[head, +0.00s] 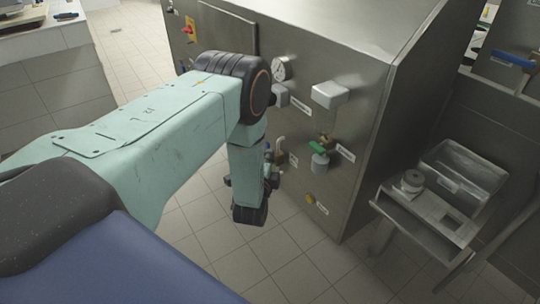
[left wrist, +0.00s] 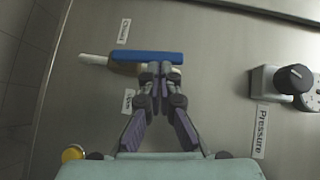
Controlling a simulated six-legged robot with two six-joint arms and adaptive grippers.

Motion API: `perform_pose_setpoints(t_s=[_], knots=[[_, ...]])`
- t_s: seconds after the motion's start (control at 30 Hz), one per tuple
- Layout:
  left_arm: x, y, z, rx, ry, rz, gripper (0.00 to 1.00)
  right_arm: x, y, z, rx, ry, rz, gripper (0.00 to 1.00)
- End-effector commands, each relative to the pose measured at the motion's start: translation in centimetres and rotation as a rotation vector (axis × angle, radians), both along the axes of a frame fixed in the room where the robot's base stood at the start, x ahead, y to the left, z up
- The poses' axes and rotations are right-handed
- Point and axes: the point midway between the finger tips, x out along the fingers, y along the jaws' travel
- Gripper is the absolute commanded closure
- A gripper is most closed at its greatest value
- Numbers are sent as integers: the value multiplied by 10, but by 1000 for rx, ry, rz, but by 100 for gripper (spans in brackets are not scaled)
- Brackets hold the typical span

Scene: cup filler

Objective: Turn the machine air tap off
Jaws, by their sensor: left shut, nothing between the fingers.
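The air tap has a blue lever handle (left wrist: 146,56) in the left wrist view, level across the picture. A pale pipe end (left wrist: 93,59) sticks out to its left, roughly in line with it. My left gripper (left wrist: 157,72) is shut and empty; its fingertips are at the handle's lower edge, right of its middle. I cannot tell whether they touch it. My right gripper is not in view.
A pressure knob (left wrist: 295,78) is right of the tap, and a yellow button (left wrist: 72,153) is lower left. The machine front also carries a gauge (head: 282,68), a white box (head: 330,94) and a green-handled valve (head: 318,149). A metal stand (head: 440,217) is at the right.

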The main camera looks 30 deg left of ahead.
Motion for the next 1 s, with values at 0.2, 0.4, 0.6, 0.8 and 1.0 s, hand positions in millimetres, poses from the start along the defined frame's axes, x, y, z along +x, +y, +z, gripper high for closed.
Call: perform_pose_setpoints(t_s=[0.2, 0.4, 0.6, 0.8, 1.0], knots=[[4, 10, 11, -142, 56, 2, 100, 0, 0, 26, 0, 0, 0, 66], [9, 21, 13, -318, 127, 2, 100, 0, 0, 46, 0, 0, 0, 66], [13, 32, 12, -494, 199, 3, 100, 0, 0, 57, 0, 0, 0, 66], [18, 43, 7, -665, 270, 3, 100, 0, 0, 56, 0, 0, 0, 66], [21, 50, 2, -796, 327, 1, 100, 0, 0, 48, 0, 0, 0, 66]])
